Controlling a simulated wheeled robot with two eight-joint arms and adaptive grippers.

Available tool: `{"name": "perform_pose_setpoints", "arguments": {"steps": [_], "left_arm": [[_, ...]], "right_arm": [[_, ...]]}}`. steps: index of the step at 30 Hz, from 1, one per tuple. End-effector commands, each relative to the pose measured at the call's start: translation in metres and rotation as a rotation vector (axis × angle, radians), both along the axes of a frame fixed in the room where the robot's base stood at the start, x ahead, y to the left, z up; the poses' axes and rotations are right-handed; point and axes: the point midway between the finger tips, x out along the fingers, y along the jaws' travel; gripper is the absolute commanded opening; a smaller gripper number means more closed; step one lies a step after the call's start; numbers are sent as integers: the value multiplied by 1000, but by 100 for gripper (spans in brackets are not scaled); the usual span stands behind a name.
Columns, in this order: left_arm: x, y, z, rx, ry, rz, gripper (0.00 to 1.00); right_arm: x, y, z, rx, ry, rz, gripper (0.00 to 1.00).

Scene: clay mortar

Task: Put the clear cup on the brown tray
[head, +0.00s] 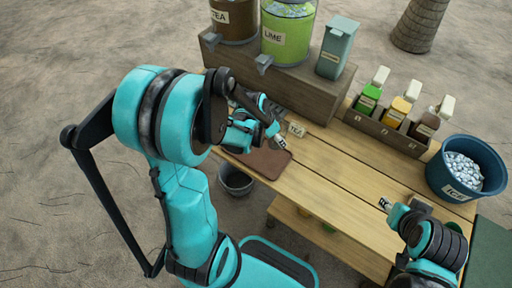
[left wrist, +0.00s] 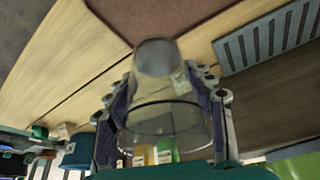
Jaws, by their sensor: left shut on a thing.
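The clear cup (left wrist: 160,105) is between the two fingers of my left gripper (left wrist: 163,85) in the left wrist view, and the gripper is shut on it. In the head view my left gripper (head: 268,135) is over the table near the brown tray, and I cannot make out the cup there. The brown tray (head: 265,163) lies flat at the table's left end, partly hidden by my left arm. It also shows beyond the cup in the left wrist view (left wrist: 165,15). My right gripper (head: 387,204) is over the right part of the table; its fingers are too small to judge.
A TEA dispenser (head: 233,18) and a LIME dispenser (head: 287,32) stand on a wooden riser behind the tray, beside a grey-green container (head: 336,48). A bottle rack (head: 385,134) and an ICE bucket (head: 466,171) are at right. The table's middle planks are clear.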

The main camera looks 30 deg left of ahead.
Motion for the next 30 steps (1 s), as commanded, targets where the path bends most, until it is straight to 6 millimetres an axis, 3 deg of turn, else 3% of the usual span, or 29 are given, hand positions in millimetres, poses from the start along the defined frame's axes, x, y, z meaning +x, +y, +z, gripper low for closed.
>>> {"name": "perform_pose_setpoints", "arguments": {"steps": [4, 10, 15, 22, 30], "left_arm": [[-8, 37, -26, -1, -1, 9, 19], [-16, 66, -42, -1, -1, 5, 19], [-17, 70, -49, 0, 0, 1, 19], [-17, 70, -84, 0, 0, 1, 19], [-17, 70, -84, 0, 0, 1, 19]], "right_arm": [[0, 0, -17, 0, 0, 0, 40], [0, 0, -26, 0, 0, 0, 40], [0, 0, -30, 0, 0, 0, 40], [0, 0, -49, 0, 0, 0, 40], [0, 0, -47, 0, 0, 0, 40]]}}
